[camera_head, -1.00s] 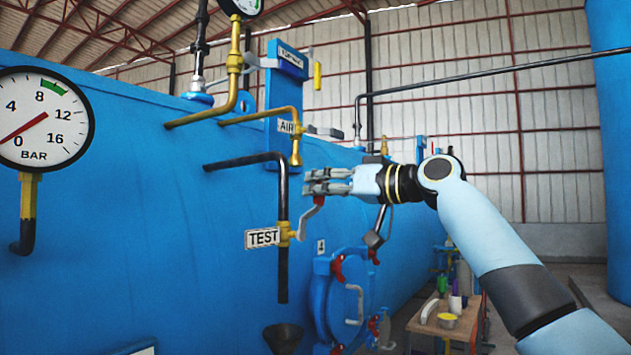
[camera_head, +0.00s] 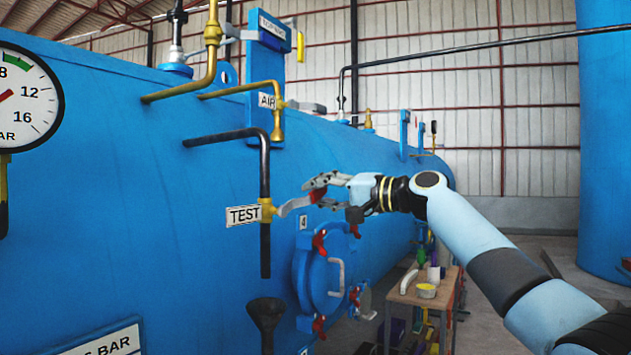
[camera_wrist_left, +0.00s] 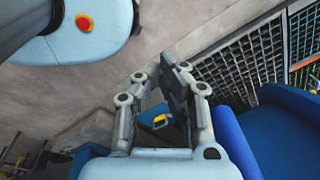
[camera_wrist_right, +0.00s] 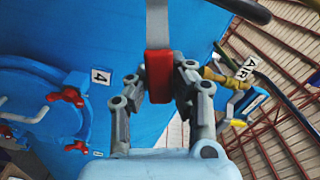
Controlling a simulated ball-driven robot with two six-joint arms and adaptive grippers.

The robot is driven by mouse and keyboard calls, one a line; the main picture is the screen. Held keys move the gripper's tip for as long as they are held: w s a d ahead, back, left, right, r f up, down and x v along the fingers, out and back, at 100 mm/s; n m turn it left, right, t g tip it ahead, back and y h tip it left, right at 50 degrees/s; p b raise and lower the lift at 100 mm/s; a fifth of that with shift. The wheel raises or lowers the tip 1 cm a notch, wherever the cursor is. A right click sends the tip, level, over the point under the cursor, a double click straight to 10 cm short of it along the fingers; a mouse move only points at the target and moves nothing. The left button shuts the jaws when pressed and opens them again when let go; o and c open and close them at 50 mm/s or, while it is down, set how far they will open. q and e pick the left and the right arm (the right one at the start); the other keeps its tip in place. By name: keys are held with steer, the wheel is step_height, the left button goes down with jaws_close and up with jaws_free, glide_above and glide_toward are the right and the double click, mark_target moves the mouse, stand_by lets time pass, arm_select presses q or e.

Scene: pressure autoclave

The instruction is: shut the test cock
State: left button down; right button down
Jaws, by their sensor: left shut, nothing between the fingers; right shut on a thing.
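The test cock (camera_head: 267,211) is a brass valve on a black pipe beside the TEST plate (camera_head: 243,215). Its grey lever (camera_head: 294,205) points right and slightly up from the valve. My right gripper (camera_head: 318,188) is shut on the lever's red grip, which shows between the fingers in the right wrist view (camera_wrist_right: 159,77). The grey lever (camera_wrist_right: 157,24) runs away from that grip at the top of that view. My left gripper (camera_wrist_left: 158,80) is shut and empty, seen only in the left wrist view. The fingers partly hide the red grip.
A dark funnel (camera_head: 266,312) stands below the black pipe. A blue round door (camera_head: 322,275) with red clamps is below my right gripper. The brass AIR cock (camera_head: 277,120) is above. A small table (camera_head: 410,298) with items stands at lower right.

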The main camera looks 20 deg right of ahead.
steer(key=shift+w+d+f+m, duration=0.1)
steer(key=shift+f+m, duration=0.35)
steer(key=shift+m, duration=0.15)
steer(key=shift+w+d+f+m, duration=0.1)
steer(key=shift+f+m, duration=0.35)
steer(key=shift+m, duration=0.15)
steer(key=shift+f+m, duration=0.8)
steer(key=shift+m, duration=0.2)
steer(key=c, duration=1.1)
jaws_free()
steer(key=shift+d, duration=0.1)
steer(key=v, duration=1.2)
